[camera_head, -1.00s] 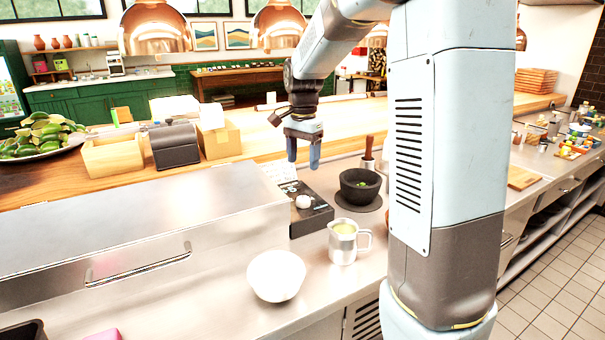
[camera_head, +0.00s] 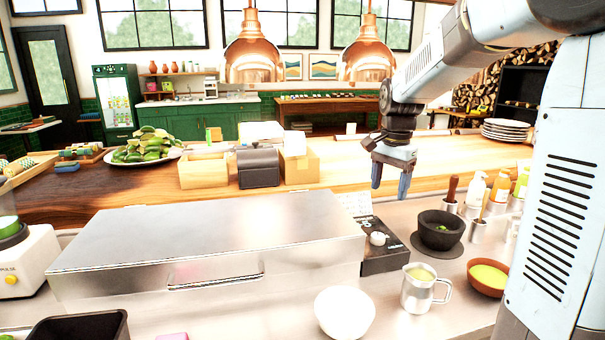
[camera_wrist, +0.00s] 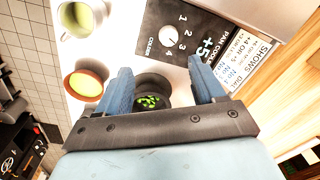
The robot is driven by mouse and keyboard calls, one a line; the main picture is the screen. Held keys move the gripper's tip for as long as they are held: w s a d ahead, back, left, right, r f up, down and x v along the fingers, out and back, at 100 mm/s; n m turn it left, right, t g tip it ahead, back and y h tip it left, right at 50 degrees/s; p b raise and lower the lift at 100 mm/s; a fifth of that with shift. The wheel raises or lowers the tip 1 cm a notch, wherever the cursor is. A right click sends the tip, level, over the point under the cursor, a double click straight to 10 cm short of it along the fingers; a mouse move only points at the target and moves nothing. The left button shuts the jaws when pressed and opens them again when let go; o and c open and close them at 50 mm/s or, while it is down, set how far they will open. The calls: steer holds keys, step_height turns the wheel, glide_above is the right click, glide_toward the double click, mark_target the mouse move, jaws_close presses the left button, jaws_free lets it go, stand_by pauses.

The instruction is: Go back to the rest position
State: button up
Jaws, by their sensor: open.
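My gripper (camera_head: 392,178) hangs from my arm above the counter, fingers pointing down. In the wrist view my gripper (camera_wrist: 164,88) shows two blue fingers apart with nothing held between them. Beyond the fingers, in the wrist view, lies a dark mortar (camera_wrist: 153,86) with green bits in it. In the head view the mortar (camera_head: 440,230) stands on a dark round mat, to the right of and below the gripper. A black box with a white knob (camera_head: 378,238) lies below the gripper. The gripper touches nothing that I can see.
A metal jug (camera_head: 420,292), a white bowl (camera_head: 344,314) and a terracotta bowl (camera_head: 487,277) stand on the steel counter. A large closed steel lid (camera_head: 205,240) fills the middle left. Bottles (camera_head: 499,190) stand to the right. Copper lamps (camera_head: 366,55) hang above the wooden ledge.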

steer(key=s+r+n+t, duration=0.1)
steer(key=s+n, duration=0.4)
steer(key=s, duration=0.7)
steer(key=s+r+n+t, duration=0.1)
steer(key=s+n+t, duration=0.3)
steer(key=s, duration=0.8)
steer(key=shift+s+r+n, duration=0.25)
steer(key=shift+s+n, duration=0.15)
steer(key=shift+n, duration=0.1)
